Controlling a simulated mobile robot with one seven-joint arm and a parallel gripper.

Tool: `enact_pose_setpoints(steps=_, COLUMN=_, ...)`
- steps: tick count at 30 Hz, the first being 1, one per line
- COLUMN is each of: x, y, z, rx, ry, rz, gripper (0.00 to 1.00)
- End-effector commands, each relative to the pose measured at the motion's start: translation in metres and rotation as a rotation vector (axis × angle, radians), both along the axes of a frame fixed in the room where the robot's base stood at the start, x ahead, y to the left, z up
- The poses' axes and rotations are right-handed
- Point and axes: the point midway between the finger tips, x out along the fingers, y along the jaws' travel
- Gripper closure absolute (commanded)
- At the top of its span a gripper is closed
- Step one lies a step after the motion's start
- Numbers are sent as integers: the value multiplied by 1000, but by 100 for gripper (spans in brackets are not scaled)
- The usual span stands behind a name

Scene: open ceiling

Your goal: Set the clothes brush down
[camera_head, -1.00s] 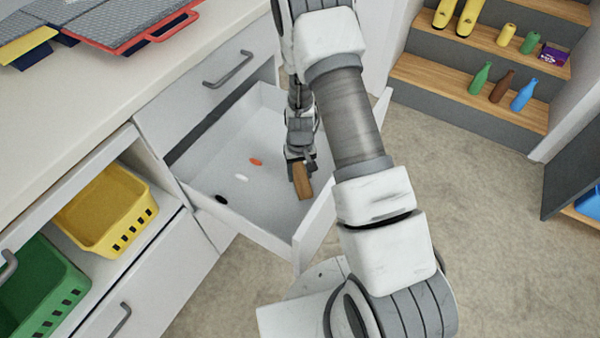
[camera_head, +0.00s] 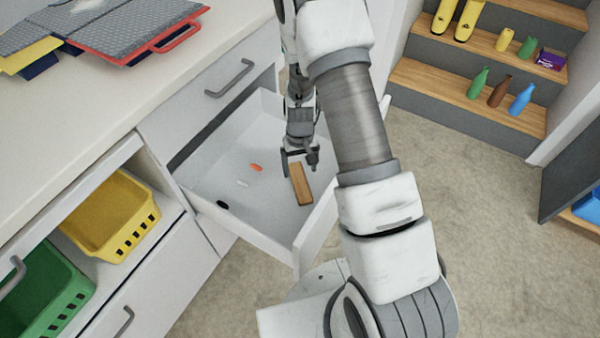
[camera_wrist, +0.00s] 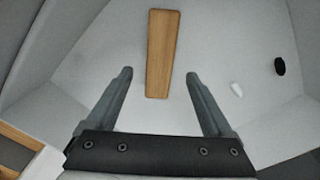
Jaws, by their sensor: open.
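The clothes brush (camera_head: 301,184) shows as a flat wooden block lying in the open white drawer (camera_head: 262,226), near the drawer's right wall. My gripper (camera_head: 300,160) is over the drawer just behind the brush. Any bristles on the brush's underside are hidden.
The drawer also holds an orange item (camera_head: 256,168), a white item (camera_head: 243,183) and a black item (camera_head: 222,204), left of the brush. A yellow basket (camera_head: 112,215) and a green basket (camera_head: 45,290) sit in the cabinet. The worktop (camera_head: 90,110) is above the drawer.

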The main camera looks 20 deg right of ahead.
Motion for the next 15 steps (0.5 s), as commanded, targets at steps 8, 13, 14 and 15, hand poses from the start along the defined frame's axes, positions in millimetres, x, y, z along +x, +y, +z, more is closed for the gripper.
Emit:
enact_pose_setpoints(steps=8, x=0, y=0, z=53, rx=0, ry=0, rz=0, gripper=14)
enact_pose_setpoints(steps=13, x=0, y=0, z=66, rx=0, ry=-3, rz=0, gripper=14)
enact_pose_setpoints(steps=14, x=0, y=0, z=70, rx=2, ry=-6, rz=-1, gripper=14)
enact_pose_setpoints(steps=15, x=0, y=1, z=76, rx=4, ry=-12, rz=-1, gripper=14)
